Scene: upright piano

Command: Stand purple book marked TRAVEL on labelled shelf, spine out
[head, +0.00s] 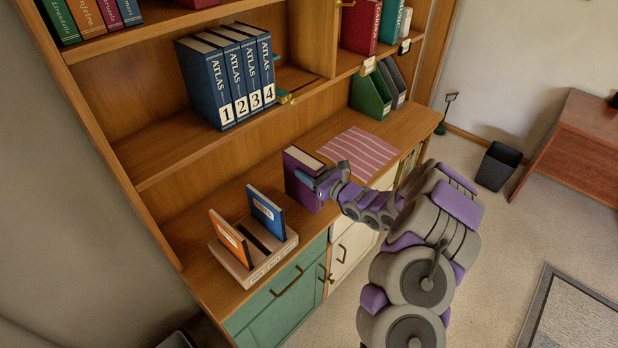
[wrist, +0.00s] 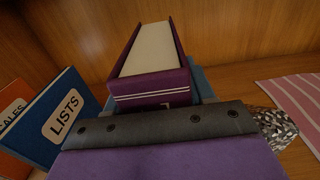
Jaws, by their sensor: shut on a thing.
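The purple book (head: 303,192) is upright at the counter, left of the striped mat, its bottom at or just above the wood; I cannot tell if it touches. In the wrist view the book (wrist: 152,82) shows its pale page block and a purple spine with light stripes; no TRAVEL lettering is readable. My gripper (head: 318,184) is shut on the book from its spine side. Shelf-edge labels (head: 369,66) and (head: 404,46) show at upper right, below a red book (head: 361,24) and a teal book (head: 391,22); their words are too small to read.
A wooden rack (head: 262,262) with an orange book (head: 230,238) and a blue LISTS book (wrist: 58,120) stands left. ATLAS volumes (head: 226,75) fill part of the middle shelf. The striped mat (head: 358,149) lies flat; green and grey file holders (head: 372,95) stand behind it.

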